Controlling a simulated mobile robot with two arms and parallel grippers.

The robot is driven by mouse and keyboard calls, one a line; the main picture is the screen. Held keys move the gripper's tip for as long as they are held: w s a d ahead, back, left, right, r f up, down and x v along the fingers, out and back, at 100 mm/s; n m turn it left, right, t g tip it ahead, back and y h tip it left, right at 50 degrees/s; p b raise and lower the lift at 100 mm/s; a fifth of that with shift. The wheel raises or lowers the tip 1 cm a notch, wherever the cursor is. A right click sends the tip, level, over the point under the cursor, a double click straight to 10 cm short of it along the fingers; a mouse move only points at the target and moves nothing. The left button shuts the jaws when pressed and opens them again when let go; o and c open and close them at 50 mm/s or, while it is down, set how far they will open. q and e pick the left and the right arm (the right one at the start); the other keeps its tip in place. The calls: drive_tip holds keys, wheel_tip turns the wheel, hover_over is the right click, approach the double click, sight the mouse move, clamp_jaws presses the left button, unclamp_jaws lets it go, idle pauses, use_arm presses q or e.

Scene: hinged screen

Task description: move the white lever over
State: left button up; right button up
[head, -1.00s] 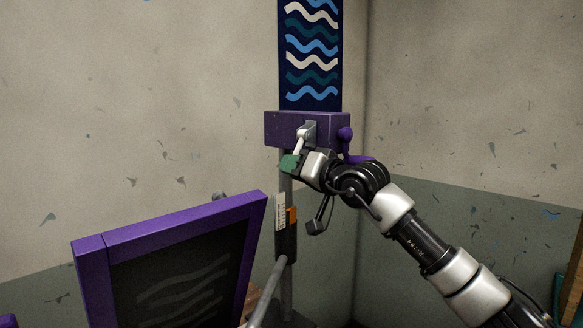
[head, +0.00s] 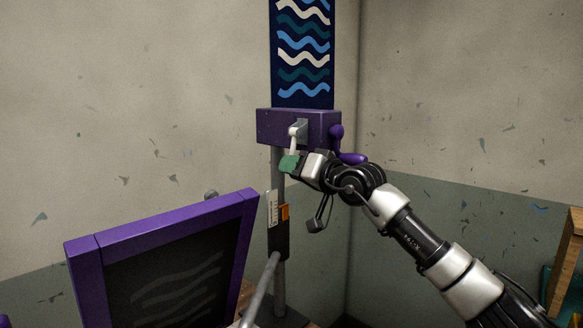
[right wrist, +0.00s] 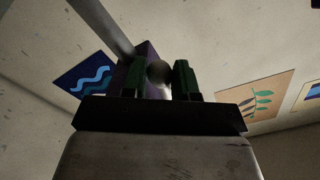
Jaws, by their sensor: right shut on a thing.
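The white lever (head: 293,140) hangs from a grey mount on the front of a purple box (head: 270,125), its arm pointing nearly straight down. My right gripper (head: 289,163), with green fingertips, is shut on the lever's lower end, just below the box. In the right wrist view the green fingers (right wrist: 160,80) stand on both sides of a dark round knob (right wrist: 160,72), with the purple box behind. The lever's tip is hidden by the fingers in the head view. My left gripper is out of view.
The box sits on a grey post (head: 279,285) under a wave-pattern banner (head: 303,60). A purple knobbed handle (head: 350,157) is close behind my right wrist. A purple-framed dark panel (head: 165,270) stands at lower left. A wooden piece (head: 567,250) is at far right.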

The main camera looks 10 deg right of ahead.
drive_tip(key=shift+o, duration=0.5)
drive_tip(key=shift+w+d, duration=0.4)
drive_tip(key=shift+d, duration=0.45)
drive_tip(key=shift+r, duration=0.1)
drive_tip(key=o, duration=0.8)
drive_tip(key=shift+w+d+f, duration=0.15)
drive_tip(key=shift+d+f, duration=0.05)
drive_tip(key=shift+a, duration=0.1)
